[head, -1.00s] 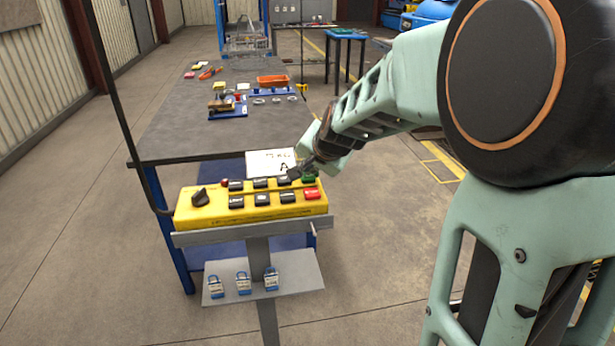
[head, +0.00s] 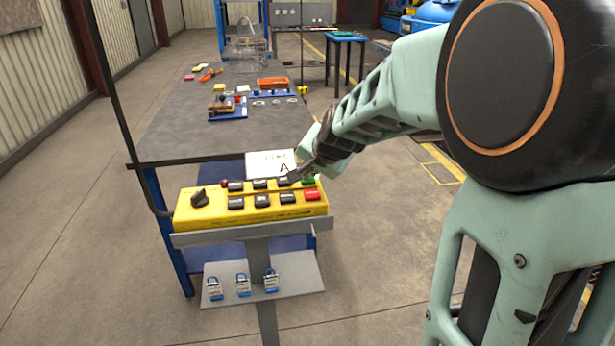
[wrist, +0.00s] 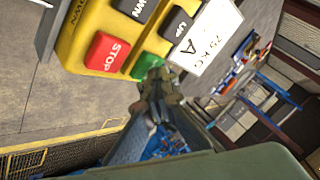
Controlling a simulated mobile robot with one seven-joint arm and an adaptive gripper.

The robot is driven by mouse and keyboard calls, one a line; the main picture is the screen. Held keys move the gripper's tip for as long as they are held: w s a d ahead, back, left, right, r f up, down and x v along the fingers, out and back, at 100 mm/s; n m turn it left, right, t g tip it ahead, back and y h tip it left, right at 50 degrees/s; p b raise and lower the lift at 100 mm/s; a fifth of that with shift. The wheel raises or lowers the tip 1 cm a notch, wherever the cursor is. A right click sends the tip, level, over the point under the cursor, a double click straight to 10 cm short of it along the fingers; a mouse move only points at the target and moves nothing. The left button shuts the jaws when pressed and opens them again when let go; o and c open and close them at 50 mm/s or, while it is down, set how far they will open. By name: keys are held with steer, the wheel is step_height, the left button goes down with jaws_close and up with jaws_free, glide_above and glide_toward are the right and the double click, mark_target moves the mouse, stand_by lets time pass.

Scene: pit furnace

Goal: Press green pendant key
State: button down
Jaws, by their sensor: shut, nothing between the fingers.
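The yellow pendant box (head: 255,212) sits on a grey stand, with two rows of black keys, a dark rotary knob (head: 199,198) and a red key (head: 312,195) at the front right. In the wrist view the green key (wrist: 143,67) lies between the red STOP key (wrist: 107,52) and the black UP key (wrist: 177,24). My gripper (wrist: 152,78) is shut and empty, its tips over the edge of the green key. I cannot tell whether they touch it.
A white card (head: 270,163) marked with an A stands behind the box. A shelf (head: 304,275) below holds blue padlocks (head: 243,285). A workbench (head: 170,135) with an orange tray (head: 272,83) stands behind. The floor to the right is open.

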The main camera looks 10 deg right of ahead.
mark_target(309, 179)
steer(key=shift+r+p, duration=0.45)
steer(key=shift+r, duration=0.35)
steer(key=shift+r+p, duration=1.9)
steer(key=shift+r, duration=0.6)
